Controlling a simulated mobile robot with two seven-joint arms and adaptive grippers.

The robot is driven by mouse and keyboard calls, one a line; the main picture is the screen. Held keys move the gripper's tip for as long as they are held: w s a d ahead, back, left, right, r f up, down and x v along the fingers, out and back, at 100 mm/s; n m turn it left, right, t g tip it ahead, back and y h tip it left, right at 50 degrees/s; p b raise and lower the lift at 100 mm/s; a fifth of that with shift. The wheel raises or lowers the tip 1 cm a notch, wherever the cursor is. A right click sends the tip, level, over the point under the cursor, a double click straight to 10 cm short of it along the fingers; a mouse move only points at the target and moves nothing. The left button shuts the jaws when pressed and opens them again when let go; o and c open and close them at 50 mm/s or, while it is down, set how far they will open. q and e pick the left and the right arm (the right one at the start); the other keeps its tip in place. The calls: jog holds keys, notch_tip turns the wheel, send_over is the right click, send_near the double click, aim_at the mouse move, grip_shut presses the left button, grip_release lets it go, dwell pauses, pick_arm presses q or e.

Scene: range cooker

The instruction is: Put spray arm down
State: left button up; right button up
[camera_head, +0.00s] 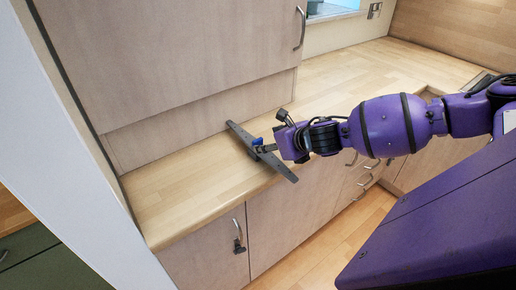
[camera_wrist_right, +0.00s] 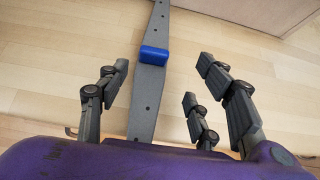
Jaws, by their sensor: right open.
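The spray arm (camera_head: 240,134) is a long, flat dark grey bar with a blue piece at its middle. It lies on the wooden counter (camera_head: 160,190), with its near end close to the front edge. My right gripper (camera_head: 264,148) is at its middle, by the blue piece. In the right wrist view the spray arm (camera_wrist_right: 152,83) runs up the picture between the fingers of my open right gripper (camera_wrist_right: 160,95), with gaps on both sides. The near end of the bar is hidden by the gripper body there. My left gripper is not in view.
Cupboard doors and drawers with handles (camera_head: 239,238) are below the front edge. The counter is clear to the left and toward the back right.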

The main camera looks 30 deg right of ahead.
jog(key=w+f, duration=0.1)
jog(key=w+a+f, duration=0.1)
jog(key=w, duration=0.1)
jog(key=shift+w+a+f, duration=0.15)
jog(key=shift+a+f, duration=0.05)
jog(key=shift+f, duration=0.2)
jog(key=shift+w+f, duration=0.35)
jog(key=shift+s+r, duration=0.1)
jog(key=shift+c, duration=1.3)
jog(key=c, duration=1.2)
jog(key=shift+o, duration=0.2)
jog(key=shift+r, duration=0.1)
